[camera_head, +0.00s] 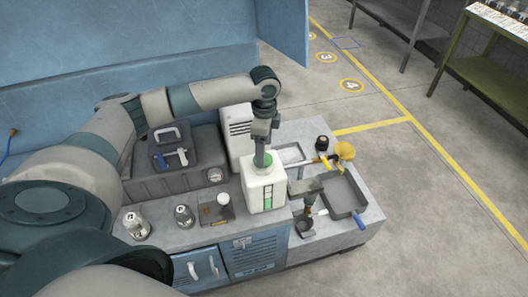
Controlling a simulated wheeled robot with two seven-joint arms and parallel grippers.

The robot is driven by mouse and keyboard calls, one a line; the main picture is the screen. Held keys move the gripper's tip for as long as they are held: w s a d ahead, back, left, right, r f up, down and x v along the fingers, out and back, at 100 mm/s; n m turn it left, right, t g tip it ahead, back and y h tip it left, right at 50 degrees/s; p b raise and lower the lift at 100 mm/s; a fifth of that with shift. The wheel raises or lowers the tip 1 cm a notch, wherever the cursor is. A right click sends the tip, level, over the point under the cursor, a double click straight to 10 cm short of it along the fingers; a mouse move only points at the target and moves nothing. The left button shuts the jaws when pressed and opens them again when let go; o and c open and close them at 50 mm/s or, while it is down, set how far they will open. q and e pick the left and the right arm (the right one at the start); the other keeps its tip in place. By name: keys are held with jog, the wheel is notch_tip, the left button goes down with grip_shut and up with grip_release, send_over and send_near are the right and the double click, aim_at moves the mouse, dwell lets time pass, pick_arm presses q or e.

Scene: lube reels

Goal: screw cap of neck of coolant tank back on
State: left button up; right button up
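The coolant tank (254,192) is a white box with a green level strip on its front, standing upright on the grey bench. A green round piece, apparently the cap (268,162), shows at the neck on its top. My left gripper (260,163) points straight down over the neck, its fingertips at the green piece. The fingers hide part of it, so I cannot tell whether they grip it or whether the cap sits level on the neck. My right gripper is not in view.
A dark grey case (178,160) stands left of the tank. Two metal cans (137,226) (184,216) and a small tray (215,215) are at the front left.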

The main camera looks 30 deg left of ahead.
pick_arm(q)
jog(key=shift+f+p, duration=0.35)
jog(key=shift+f, duration=1.3)
jog(key=c, duration=1.2)
jog(key=shift+r+m, duration=0.1)
jog(key=shift+m, duration=0.3)
jog(key=shift+m+p, duration=0.45)
jog(key=shift+m, duration=0.55)
jog(key=o, duration=1.5)
